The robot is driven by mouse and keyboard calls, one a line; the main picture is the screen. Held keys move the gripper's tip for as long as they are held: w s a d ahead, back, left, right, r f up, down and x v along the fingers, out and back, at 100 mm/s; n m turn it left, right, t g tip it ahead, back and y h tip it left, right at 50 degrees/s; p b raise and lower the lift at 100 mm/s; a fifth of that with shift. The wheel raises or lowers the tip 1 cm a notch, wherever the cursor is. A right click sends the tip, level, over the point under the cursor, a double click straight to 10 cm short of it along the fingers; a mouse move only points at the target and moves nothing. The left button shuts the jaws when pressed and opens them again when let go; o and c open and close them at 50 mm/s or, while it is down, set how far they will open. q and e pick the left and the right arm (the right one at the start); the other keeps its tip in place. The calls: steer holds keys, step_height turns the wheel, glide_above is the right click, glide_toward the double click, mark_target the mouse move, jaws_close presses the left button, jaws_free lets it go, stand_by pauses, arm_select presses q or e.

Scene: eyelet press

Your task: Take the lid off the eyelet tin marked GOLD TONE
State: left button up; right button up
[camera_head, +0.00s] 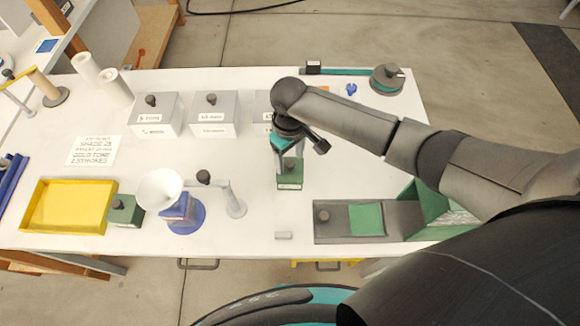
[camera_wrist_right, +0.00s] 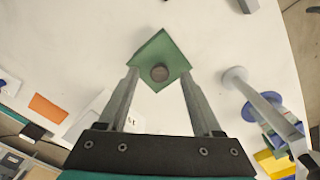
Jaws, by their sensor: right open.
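Grey lidded tins with dark knobs stand along the back: a left tin (camera_head: 156,108), a middle tin (camera_head: 213,108) and a third tin (camera_head: 262,106) partly hidden by my right arm. Each has white labels too small to read surely, so I cannot tell which is marked GOLD TONE. My right gripper (camera_head: 289,163) points down over a small green block (camera_head: 290,182) in front of the third tin. In the right wrist view the green block (camera_wrist_right: 171,52) with its round dark knob (camera_wrist_right: 160,73) shows between the open fingers. My left gripper is out of view.
A card (camera_head: 93,151) bearing the words GOLD TONE lies left. A yellow tray (camera_head: 30,226), a second green block (camera_head: 124,212), a white funnel (camera_head: 160,188) and a grey stand (camera_head: 235,206) are front left. A grey-green fixture (camera_head: 335,236) stands front right.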

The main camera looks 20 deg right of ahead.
steer(key=shift+f, duration=0.65)
jaws_close()
